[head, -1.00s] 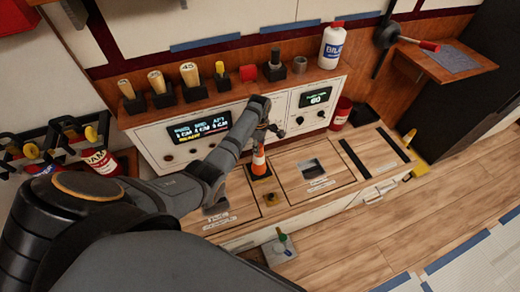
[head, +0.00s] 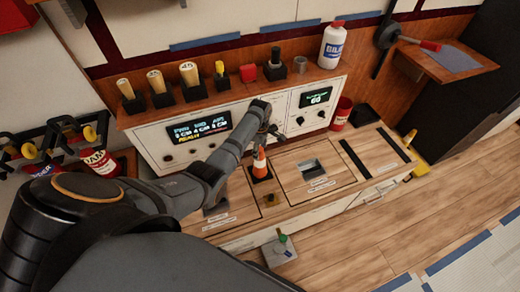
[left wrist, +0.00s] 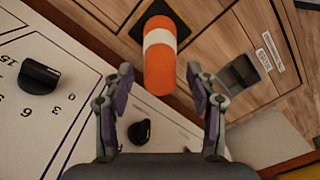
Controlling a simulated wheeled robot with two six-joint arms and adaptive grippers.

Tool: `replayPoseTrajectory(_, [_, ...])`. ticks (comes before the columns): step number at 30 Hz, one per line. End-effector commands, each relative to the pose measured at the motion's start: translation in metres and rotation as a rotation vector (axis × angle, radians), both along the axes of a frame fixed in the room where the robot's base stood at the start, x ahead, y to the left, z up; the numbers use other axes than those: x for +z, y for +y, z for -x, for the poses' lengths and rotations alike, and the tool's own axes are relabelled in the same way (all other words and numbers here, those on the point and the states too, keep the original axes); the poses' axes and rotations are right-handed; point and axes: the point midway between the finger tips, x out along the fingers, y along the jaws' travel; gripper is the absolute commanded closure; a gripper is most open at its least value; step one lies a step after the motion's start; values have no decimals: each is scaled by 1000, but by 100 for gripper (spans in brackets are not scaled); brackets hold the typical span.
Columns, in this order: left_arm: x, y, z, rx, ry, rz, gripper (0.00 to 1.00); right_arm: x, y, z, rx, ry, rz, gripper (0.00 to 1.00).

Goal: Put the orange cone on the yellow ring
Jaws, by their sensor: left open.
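The orange cone (head: 259,163), with a white band and a dark square base, stands upright on the wooden bench front. It also shows in the left wrist view (left wrist: 163,65), where its orange top lies between the two fingertips with a gap on either side. My left gripper (head: 268,132) is open and empty, close to the cone's top on the panel side. The fingers also show in the left wrist view (left wrist: 159,75). My right gripper is not in view.
A white panel with knobs and displays (head: 287,103) rises behind the cone. Several handled tools, a red block (head: 248,73) and a white bottle (head: 332,45) stand on its shelf. A red can (head: 341,113) is at right. A grey box (head: 279,251) lies in front.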

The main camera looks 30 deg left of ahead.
Motion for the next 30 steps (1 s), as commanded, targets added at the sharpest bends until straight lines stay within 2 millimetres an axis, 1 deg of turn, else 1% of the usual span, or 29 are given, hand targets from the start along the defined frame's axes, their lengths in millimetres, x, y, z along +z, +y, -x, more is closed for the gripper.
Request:
replayPoseTrajectory(2, [11, 0, -1, 0, -3, 0, 43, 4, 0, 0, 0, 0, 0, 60])
replayPoseTrajectory(5, [33, 0, -1, 0, -5, -1, 43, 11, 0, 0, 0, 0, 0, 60])
replayPoseTrajectory(9, [68, 1, -1, 1, -5, 0, 43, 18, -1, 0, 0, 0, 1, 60])
replayPoseTrajectory(12, [90, 1, -1, 1, -5, 0, 43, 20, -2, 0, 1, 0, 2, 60])
replayPoseTrajectory(15, [106, 0, -1, 1, -3, 0, 43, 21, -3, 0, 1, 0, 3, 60])
replayPoseTrajectory(18, [117, 0, -1, 1, -2, 0, 43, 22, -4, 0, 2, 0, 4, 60])
replayPoseTrajectory(20, [119, 0, -1, 1, -2, 0, 43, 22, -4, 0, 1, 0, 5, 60])
replayPoseTrajectory(30, [120, 0, -1, 1, -1, 0, 43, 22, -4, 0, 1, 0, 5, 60])
